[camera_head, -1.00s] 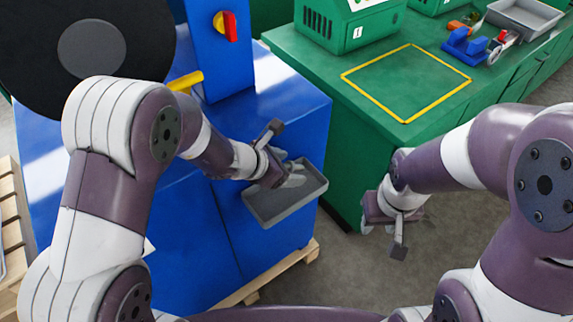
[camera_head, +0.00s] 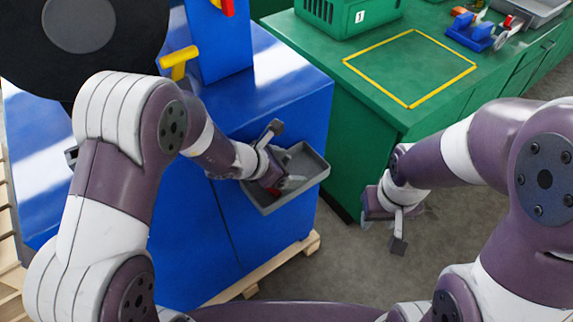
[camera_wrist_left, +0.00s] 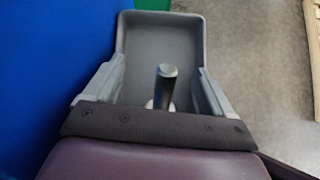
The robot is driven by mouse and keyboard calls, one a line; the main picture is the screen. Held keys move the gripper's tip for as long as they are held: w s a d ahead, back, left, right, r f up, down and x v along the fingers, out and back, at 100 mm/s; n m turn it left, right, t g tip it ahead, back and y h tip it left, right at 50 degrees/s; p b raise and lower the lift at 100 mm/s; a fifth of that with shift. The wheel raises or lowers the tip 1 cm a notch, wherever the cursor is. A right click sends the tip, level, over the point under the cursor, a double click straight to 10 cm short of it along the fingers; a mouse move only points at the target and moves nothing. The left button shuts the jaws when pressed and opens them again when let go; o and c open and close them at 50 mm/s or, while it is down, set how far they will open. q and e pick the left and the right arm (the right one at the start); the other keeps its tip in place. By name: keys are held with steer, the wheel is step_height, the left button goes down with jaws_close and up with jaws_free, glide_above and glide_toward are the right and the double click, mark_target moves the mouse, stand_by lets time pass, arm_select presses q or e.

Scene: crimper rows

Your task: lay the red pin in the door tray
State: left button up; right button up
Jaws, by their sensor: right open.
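The door tray (camera_head: 313,178) is a grey, shallow, open tray on the front of the blue machine. It also shows in the left wrist view (camera_wrist_left: 160,28). My left gripper (camera_head: 288,172) is over the tray; its two fingers stand apart in the left wrist view (camera_wrist_left: 160,92). My right gripper (camera_head: 390,220) is open and empty above the floor.
The blue machine (camera_head: 275,110) has a yellow handle (camera_head: 179,60) and stands on a wooden pallet (camera_head: 275,272). A green bench (camera_head: 365,125) at the right bears a yellow-outlined square (camera_head: 410,68), a green box and blue holder (camera_head: 470,32).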

arm_select(q)
steer(key=shift+a+r, duration=0.2)
steer(key=shift+r, duration=0.1)
steer(key=s+a+r+m+g+y+p, duration=0.2)
steer(key=s+a+r+m, duration=0.4)
steer(key=m, duration=0.6)
steer(key=s+a+r+m+g+y+p, duration=0.2)
steer(key=s+a+r+m+y+p, duration=0.3)
steer(key=s+a+m, duration=0.4)
steer(key=a+r+m+p, duration=0.1)
steer(key=a+m+p, duration=0.1)
steer(key=a+m, duration=0.1)
steer(key=shift+s+a+r, duration=0.15)
steer(key=shift+s+r, duration=0.25)
